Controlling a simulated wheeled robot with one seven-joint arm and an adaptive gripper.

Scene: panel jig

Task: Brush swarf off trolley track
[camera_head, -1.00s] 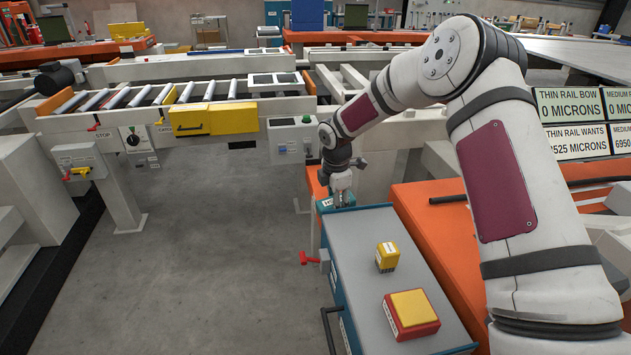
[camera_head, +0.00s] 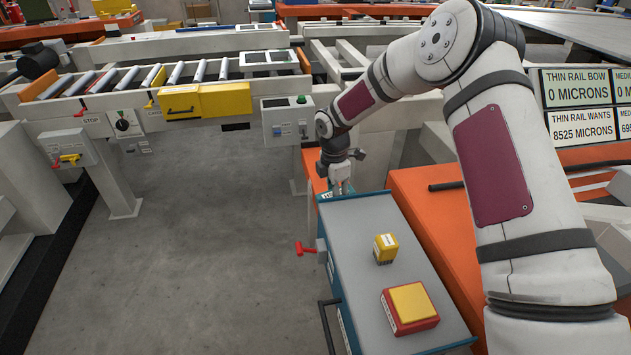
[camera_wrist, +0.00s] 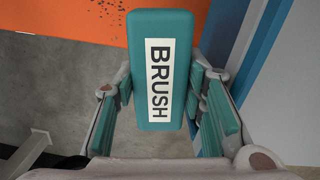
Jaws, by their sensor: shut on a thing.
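My gripper (camera_head: 340,186) is over the far end of a blue trolley cabinet with a grey top (camera_head: 385,290). In the wrist view, a teal block labelled BRUSH (camera_wrist: 160,70) stands between the two teal-padded fingers, and the gripper is shut on it. Its bristles are hidden under the block. In the head view the brush is too small and covered to make out well.
A yellow block (camera_head: 385,248) and a red box with a yellow top (camera_head: 410,307) sit on the cabinet top. A red handle (camera_head: 306,248) sticks out at its left. An orange machine bed (camera_head: 430,215) runs along the right. A roller conveyor (camera_head: 170,85) stands behind open grey floor (camera_head: 220,230).

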